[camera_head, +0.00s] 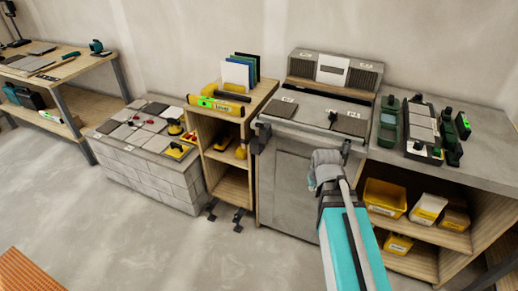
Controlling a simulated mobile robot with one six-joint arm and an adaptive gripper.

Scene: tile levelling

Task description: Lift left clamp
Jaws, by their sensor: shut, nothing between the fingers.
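The left clamp (262,137) is a dark clamp at the front left edge of the grey middle bench (290,135). A similar dark clamp (346,148) is at that bench's front right edge. My gripper (318,182) is in front of the bench, to the right of and lower than the left clamp and close to the right one. It is shut and empty, and clear of the left clamp. Its fingers are small and partly hidden by my arm.
A wooden shelf (232,188) with a yellow level (218,104) stands left of the bench. Two dark objects (212,208) (238,218) are on the floor near it. A tiled block (150,180) stands farther left. Yellow bins (385,197) fill shelves at right. The floor at front left is mostly clear.

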